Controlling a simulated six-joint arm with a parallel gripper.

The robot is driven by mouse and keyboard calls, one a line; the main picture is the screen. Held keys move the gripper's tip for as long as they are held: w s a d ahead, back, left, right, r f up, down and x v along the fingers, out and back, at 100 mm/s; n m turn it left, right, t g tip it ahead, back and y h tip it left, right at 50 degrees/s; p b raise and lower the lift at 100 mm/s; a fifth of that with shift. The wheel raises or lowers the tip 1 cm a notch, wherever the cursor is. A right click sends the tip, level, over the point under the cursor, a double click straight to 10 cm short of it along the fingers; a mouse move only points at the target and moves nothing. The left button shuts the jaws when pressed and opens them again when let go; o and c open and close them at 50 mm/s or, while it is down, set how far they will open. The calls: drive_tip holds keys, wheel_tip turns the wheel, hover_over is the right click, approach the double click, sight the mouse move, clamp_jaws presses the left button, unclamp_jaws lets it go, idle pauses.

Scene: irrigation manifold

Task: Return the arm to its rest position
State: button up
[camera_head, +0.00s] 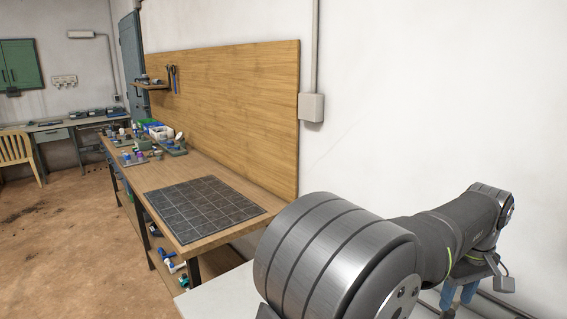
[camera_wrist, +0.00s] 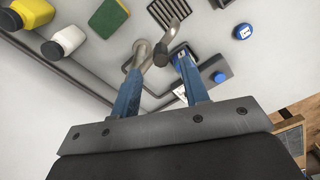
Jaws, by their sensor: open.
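My gripper (camera_wrist: 160,68) shows in the wrist view with its two blue fingers apart and no object clearly held between them. In the head view my gripper (camera_head: 460,294) hangs at the lower right, partly cut off by the frame edge, below my outstretched arm. The arm reaches to the right along the white wall.
A wooden workbench (camera_head: 226,178) with a dark gridded mat (camera_head: 204,206) stands left of my arm.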

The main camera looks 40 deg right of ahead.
sight(451, 312)
wheel_tip(451, 312, down, 6)
drive_tip(key=shift+r, duration=0.2)
drive_tip(key=w+d+r+m, duration=0.1)
drive_tip(key=w+d+m, duration=0.2)
drive_tip(key=w+m, duration=0.6)
drive_tip(key=shift+d+m, duration=0.2)
drive_tip(key=shift+m, duration=2.1)
drive_tip(key=shift+s+r, duration=0.1)
